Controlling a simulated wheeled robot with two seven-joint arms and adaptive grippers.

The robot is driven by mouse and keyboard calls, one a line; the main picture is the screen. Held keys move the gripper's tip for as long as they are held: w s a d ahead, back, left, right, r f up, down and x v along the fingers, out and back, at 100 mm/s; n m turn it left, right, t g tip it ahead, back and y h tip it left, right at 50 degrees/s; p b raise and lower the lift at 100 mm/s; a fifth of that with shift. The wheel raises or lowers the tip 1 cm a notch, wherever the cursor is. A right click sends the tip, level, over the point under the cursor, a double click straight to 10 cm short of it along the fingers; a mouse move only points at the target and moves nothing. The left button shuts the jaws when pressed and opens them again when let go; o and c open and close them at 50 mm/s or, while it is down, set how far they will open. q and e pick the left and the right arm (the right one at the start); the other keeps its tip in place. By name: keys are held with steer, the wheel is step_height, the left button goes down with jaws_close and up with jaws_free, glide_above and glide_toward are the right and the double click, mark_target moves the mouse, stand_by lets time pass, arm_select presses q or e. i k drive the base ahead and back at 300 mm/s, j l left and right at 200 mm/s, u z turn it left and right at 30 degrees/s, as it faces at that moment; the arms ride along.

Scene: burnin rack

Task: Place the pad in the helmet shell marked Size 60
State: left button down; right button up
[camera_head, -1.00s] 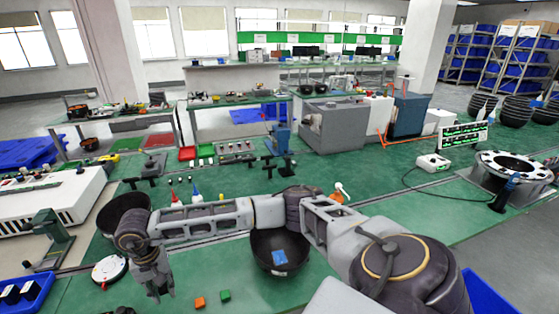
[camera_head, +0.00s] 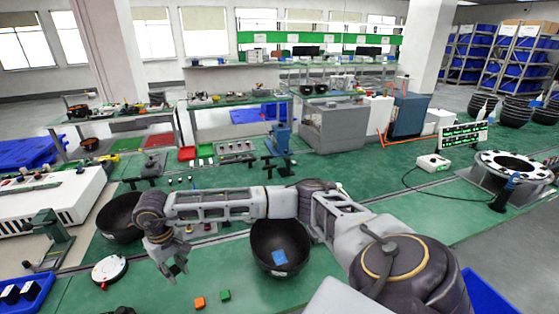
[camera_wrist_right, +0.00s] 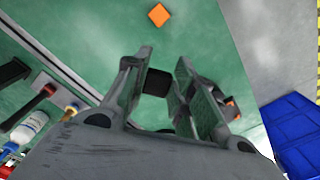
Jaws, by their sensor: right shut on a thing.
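Two black helmet shells lie open side up in the head view: one at the left (camera_head: 113,222), partly behind my right wrist, and one in the middle (camera_head: 268,238). The middle shell holds a small blue piece (camera_head: 279,257). A pale mark shows on its front rim, but I cannot read a size on either shell. My right gripper (camera_head: 176,273) points down between the shells, above the green table. The right wrist view shows its fingers (camera_wrist_right: 160,88) shut on a small dark block (camera_wrist_right: 155,82), apparently the pad. My left gripper is not recognisable in view.
An orange block (camera_head: 199,302) and a green block (camera_head: 224,295) lie on the table near its front. A round white dial-like device (camera_head: 109,270) sits at the left, near a blue bin (camera_head: 38,286). Small bottles (camera_wrist_right: 32,125) show in the right wrist view.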

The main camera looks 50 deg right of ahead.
mark_target(280, 257)
steer(key=l+z, duration=0.1)
steer(key=z, duration=0.3)
steer(key=i+z, duration=0.15)
steer(key=z, duration=0.25)
steer(key=i+l+z, duration=0.1)
steer(key=z, duration=0.3)
